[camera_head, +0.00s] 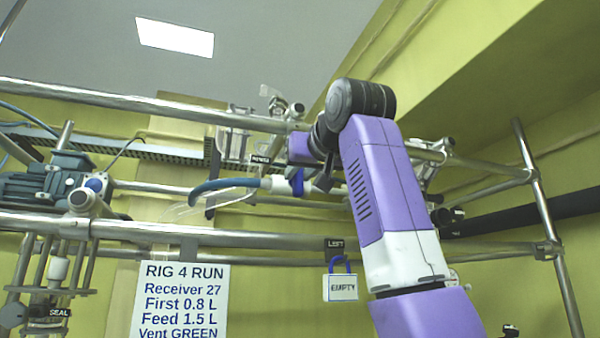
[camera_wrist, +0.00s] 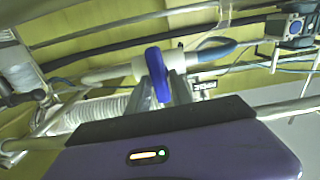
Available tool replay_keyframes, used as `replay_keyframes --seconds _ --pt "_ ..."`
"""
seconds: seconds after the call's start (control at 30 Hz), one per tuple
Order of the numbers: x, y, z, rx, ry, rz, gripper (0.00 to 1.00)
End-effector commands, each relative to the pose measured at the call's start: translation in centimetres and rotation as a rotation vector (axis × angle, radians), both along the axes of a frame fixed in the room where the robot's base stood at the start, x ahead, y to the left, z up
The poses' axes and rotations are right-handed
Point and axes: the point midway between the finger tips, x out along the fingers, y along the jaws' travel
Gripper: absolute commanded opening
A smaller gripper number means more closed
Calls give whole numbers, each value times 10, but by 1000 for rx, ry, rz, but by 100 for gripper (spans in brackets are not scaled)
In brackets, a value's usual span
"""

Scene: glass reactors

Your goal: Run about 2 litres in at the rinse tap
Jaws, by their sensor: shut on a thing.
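A white tap body (camera_head: 277,185) with a blue handle (camera_head: 297,181) sits among the rails at the picture's middle. A blue hose (camera_head: 222,185) joins its left end in the head view. In the wrist view the blue handle (camera_wrist: 157,75) stands crosswise to the white tap body (camera_wrist: 146,66), with the blue hose (camera_wrist: 222,49) to the right. My gripper (camera_wrist: 165,82) is shut on the blue handle. In the head view my gripper (camera_head: 312,183) is partly hidden by my arm. A small black label (camera_head: 261,160) is above the tap; its text is hard to read. No water flow is discernible.
Metal rails (camera_head: 200,231) cross in front and behind. A sign (camera_head: 180,300) reads RIG 4 RUN, Receiver 27, First 0.8 L, Feed 1.5 L, Vent GREEN. A blue-grey motor (camera_head: 50,182) stands left; clear glassware (camera_head: 236,130) stands behind.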

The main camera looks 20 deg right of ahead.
Motion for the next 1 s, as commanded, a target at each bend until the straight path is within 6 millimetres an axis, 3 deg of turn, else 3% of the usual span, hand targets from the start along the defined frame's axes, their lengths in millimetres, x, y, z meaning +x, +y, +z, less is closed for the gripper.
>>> replay_keyframes --seconds 1.0 --pt "-1 6 -2 -783 -2 1 0"
